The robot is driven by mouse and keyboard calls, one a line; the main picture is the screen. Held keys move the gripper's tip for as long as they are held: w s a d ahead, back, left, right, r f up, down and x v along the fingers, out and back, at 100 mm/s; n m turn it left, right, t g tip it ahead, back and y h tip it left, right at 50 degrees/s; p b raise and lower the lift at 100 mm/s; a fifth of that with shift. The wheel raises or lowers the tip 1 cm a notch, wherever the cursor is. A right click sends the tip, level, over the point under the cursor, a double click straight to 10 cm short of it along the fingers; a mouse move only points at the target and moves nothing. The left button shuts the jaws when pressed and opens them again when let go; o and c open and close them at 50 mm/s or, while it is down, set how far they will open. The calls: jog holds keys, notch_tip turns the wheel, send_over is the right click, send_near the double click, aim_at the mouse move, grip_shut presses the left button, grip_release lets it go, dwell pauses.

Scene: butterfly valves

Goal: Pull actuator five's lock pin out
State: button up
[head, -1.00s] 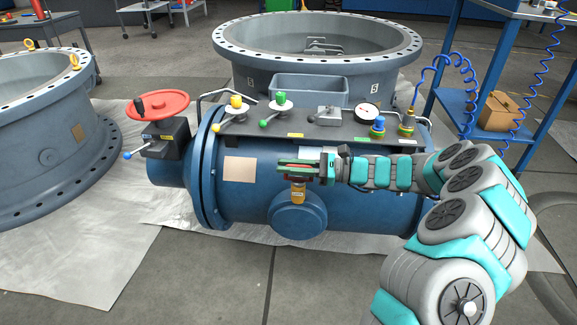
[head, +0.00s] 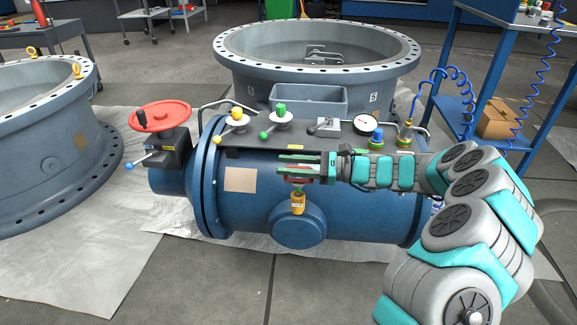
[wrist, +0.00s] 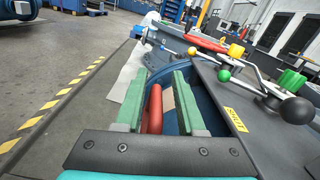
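The actuator is a blue horizontal cylinder (head: 365,210) with a dark panel on top. A red bar, apparently the lock pin's handle, shows at its front near a yellow tag (head: 298,204), above a round blue boss (head: 298,230). My gripper (head: 282,166) reaches in from the right, in front of the cylinder. In the wrist view its two green fingers (wrist: 158,105) stand apart with the red bar (wrist: 154,110) between them. The bar lies nearer the left finger, with a gap to the right finger. The pin's shaft is hidden.
A red handwheel (head: 160,115) and a blue-tipped lever (head: 130,166) stand at the left. Yellow (head: 237,112) and green (head: 280,108) knobs, a gauge (head: 366,123) and fittings top the panel. A blue shelf rack (head: 480,70) is at the right. The front floor is clear.

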jog(key=shift+o, duration=0.3)
jog(key=shift+s+f, duration=0.1)
jog(key=d, duration=0.7)
jog(key=shift+d, duration=0.4)
jog(key=shift+s, duration=0.1)
